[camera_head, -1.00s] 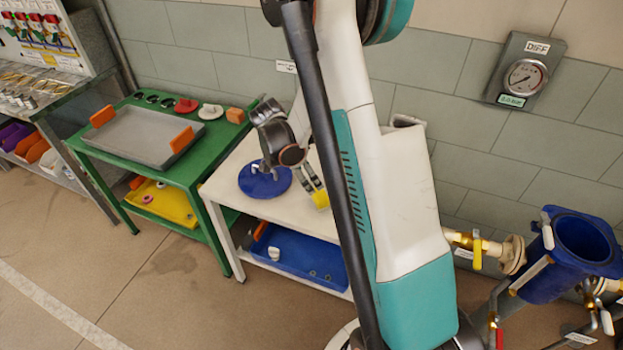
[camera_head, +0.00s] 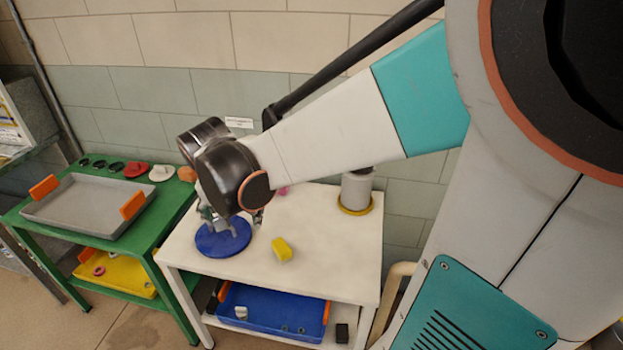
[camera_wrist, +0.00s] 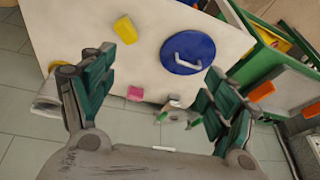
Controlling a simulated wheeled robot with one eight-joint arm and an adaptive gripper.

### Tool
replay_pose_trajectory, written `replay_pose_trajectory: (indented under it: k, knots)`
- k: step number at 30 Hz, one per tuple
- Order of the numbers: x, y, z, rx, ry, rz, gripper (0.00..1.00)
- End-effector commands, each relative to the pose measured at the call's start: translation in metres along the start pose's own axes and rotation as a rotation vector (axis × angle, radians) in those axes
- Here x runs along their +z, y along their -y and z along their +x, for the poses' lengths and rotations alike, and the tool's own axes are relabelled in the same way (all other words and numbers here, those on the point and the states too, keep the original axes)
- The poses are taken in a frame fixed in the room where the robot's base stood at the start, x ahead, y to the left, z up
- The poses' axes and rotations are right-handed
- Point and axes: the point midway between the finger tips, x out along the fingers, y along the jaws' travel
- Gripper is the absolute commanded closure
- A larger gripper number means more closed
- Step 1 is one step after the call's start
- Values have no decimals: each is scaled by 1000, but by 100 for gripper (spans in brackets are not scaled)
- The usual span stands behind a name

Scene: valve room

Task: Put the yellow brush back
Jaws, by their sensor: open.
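The yellow brush (camera_head: 282,248) lies on the white table (camera_head: 330,232), to the right of a blue round lid (camera_head: 222,243). It also shows in the wrist view (camera_wrist: 126,29), beyond my left finger and apart from it. My gripper (camera_head: 235,222) hangs over the table by the blue lid, left of the brush. In the wrist view my gripper (camera_wrist: 155,95) has its fingers spread wide with nothing between them. The blue lid with its white handle shows in the wrist view (camera_wrist: 187,53). The brush's underside is hidden.
A pink block (camera_wrist: 134,93) lies near the table's back edge. A grey cylinder on a yellow ring (camera_head: 356,192) stands at the back right. A green bench (camera_head: 160,215) with a grey tray (camera_head: 90,210) is at left. A blue bin (camera_head: 270,312) sits on the lower shelf.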

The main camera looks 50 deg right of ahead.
Motion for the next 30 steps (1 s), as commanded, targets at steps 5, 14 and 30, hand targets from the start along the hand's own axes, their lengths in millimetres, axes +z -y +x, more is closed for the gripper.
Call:
replay_pose_trajectory:
  k: [5, 14, 30]
  knots:
    - [27, -6, -33, -81, -22, -174, 20]
    - [69, -14, -74, -211, -87, -465, 20]
    - [121, -27, -105, -351, -220, -813, 20]
